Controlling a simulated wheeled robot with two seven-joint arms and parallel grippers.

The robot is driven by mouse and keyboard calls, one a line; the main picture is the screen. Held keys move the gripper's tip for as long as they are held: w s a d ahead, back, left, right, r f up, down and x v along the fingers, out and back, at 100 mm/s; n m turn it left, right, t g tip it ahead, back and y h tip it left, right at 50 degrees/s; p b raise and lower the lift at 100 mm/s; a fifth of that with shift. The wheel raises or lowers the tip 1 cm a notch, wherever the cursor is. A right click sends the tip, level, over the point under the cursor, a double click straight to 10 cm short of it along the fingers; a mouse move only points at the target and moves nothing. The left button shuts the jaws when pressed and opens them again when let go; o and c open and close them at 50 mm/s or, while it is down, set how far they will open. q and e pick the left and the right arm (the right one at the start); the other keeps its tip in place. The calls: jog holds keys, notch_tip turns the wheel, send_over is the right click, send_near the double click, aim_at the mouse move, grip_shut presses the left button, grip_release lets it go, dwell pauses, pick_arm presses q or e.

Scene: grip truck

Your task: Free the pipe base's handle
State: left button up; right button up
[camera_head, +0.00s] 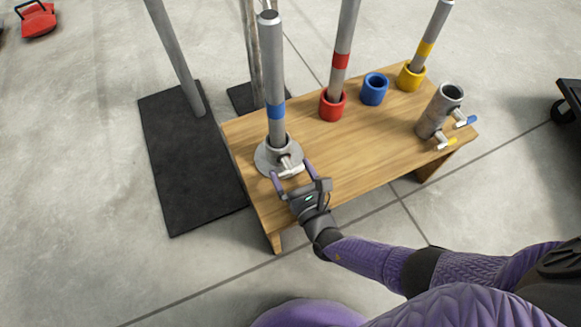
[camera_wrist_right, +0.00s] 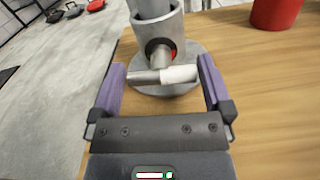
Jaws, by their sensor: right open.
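The pipe base (camera_head: 264,157) is a round grey metal flange with a short collar, near the left end of the wooden table. A grey pipe with a blue band (camera_head: 274,75) stands upright in its collar. The handle (camera_head: 292,171) is a short bar with a white end, on the side of the collar facing me. My right gripper (camera_head: 293,177) is open at the handle. In the right wrist view the handle (camera_wrist_right: 178,75) lies crosswise between the two purple fingers (camera_wrist_right: 163,85). I cannot tell whether either finger touches it. My left gripper is out of view.
On the wooden table (camera_head: 330,160) are a red cup with a pipe (camera_head: 332,105), a blue cup (camera_head: 374,89), a yellow cup with a pipe (camera_head: 411,76) and a grey fitting with blue and yellow handles (camera_head: 436,115). Black mats (camera_head: 185,150) lie left of the table.

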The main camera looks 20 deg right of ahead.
jog(key=shift+w, duration=0.5)
jog(key=c, duration=1)
jog(key=shift+o, duration=0.2)
jog(key=m, duration=0.3)
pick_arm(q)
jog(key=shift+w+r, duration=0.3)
pick_arm(e)
jog(key=o, duration=1)
jog(key=shift+c, duration=0.2)
jog(key=shift+s, duration=0.1)
